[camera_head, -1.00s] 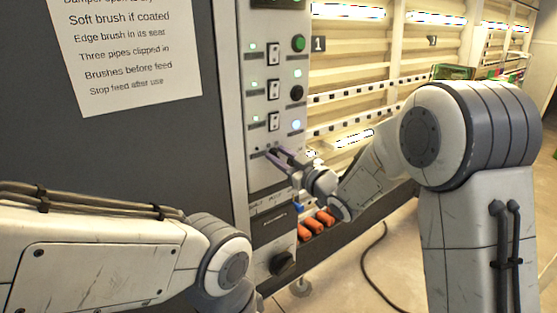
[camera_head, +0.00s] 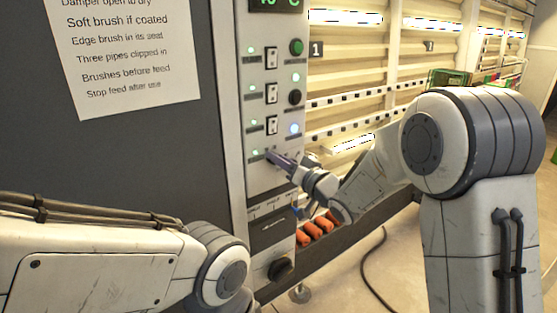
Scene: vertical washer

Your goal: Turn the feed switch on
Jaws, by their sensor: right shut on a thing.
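A light grey control panel (camera_head: 256,185) stands upright in the middle. It has a column of rocker switches (camera_head: 271,93) with green lamps on their left. My right gripper (camera_head: 270,156) is at the lowest row, shut on a small part there, apparently the feed switch. The fingers hide this switch, so its position and label cannot be read. A green lamp (camera_head: 255,153) just left of the fingertips is lit. My left arm crosses the lower left, but its gripper is out of view.
Right of the switches are a green button (camera_head: 296,47), a black button (camera_head: 295,97) and a pale lit button (camera_head: 294,129). Below is a black knob (camera_head: 280,268). Orange cylinders (camera_head: 312,231) lie low beside the panel. A cable (camera_head: 372,277) runs over the floor.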

